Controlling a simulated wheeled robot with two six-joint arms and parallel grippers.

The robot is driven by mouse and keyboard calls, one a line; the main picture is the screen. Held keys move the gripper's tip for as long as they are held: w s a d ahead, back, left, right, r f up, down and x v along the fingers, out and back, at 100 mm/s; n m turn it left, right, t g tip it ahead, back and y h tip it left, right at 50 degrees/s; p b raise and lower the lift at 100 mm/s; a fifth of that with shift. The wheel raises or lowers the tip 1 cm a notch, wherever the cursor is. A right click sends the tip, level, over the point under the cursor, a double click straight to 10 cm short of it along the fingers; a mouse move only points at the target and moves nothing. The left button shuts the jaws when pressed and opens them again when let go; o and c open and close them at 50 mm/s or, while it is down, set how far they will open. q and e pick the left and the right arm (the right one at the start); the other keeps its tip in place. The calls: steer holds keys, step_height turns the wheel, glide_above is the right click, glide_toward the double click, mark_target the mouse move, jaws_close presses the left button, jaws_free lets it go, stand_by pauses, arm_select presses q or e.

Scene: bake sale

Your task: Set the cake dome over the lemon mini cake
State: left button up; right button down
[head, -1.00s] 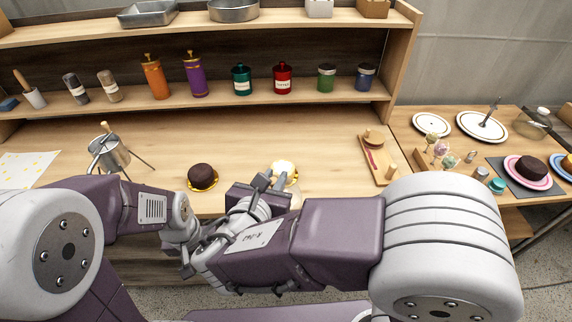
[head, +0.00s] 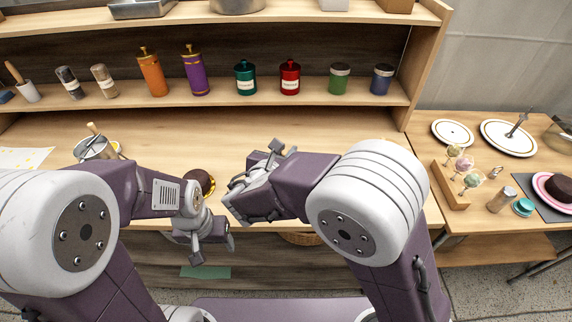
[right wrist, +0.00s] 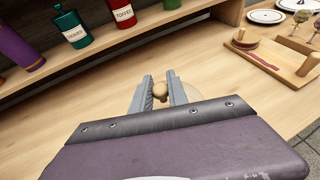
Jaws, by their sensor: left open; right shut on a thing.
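My right gripper (right wrist: 160,90) is shut on the round wooden knob (right wrist: 160,89) of the clear cake dome (right wrist: 187,91). The dome's glass shows only faintly beyond the fingers in the right wrist view, over the pale wooden counter. In the head view my right arm reaches left across the counter, and its forearm and hand cover the dome. I cannot make out the lemon mini cake in either view now; my right arm may hide it. My left gripper (head: 213,248) is open and empty, low at the counter's front edge.
A chocolate cake (head: 203,181) is partly hidden behind my left wrist. A metal pitcher (head: 95,149) stands at left. Bottles and canisters line the shelf (head: 225,92) behind. A side table at right holds plates (head: 508,137) and a cake-pop stand (head: 448,186).

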steer(key=shift+w+f, duration=0.25)
steer(key=shift+w, duration=0.15)
step_height(320, 180, down, 4)
steer(key=shift+r+b, duration=0.2)
steer(key=shift+b, duration=0.45)
steer(key=shift+f, duration=0.2)
steer(key=shift+f+b, duration=0.3)
steer(key=shift+f, duration=0.05)
steer(key=c, duration=1.3)
jaws_free()
steer(key=shift+r, duration=0.1)
